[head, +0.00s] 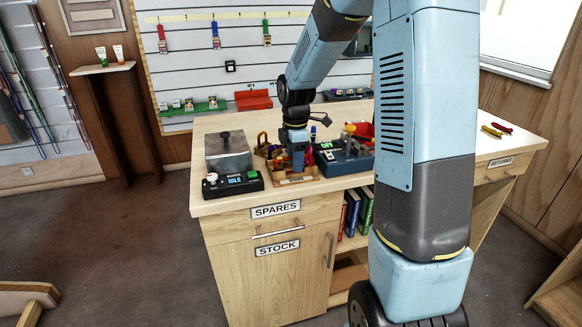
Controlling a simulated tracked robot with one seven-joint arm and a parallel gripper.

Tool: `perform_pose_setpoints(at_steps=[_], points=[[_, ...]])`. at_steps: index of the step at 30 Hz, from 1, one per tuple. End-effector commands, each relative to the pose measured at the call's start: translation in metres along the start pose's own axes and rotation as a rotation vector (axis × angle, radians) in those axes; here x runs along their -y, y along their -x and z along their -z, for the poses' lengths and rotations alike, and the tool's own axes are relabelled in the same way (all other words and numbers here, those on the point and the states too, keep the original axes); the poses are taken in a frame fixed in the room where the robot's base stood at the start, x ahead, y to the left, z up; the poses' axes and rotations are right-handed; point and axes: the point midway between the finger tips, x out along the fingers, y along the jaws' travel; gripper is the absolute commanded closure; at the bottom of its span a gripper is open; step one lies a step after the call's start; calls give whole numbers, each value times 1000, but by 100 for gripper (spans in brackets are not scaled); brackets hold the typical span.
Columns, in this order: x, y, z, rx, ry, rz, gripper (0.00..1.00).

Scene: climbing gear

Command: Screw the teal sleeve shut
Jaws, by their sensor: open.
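My gripper (297,168) points down over a small wooden tray (297,181) of small gear on the counter, close to the tray's contents. Its jaws are open, though the fingertips are small and partly lost among the gear. I cannot make out the teal sleeve; it may be too small to tell or hidden by my gripper or arm.
On the wooden counter (225,208), left of the tray, stands a grey lidded box (229,158) with a black control unit (234,184). Right of it is a dark blue device (345,160) with a green display. Red and yellow items (496,130) lie far right.

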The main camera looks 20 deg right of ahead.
Motion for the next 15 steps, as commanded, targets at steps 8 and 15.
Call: perform_pose_setpoints(at_steps=[8, 15], points=[[1, 0, 0, 0, 0, 0, 53], [5, 0, 0, 0, 0, 0, 53]])
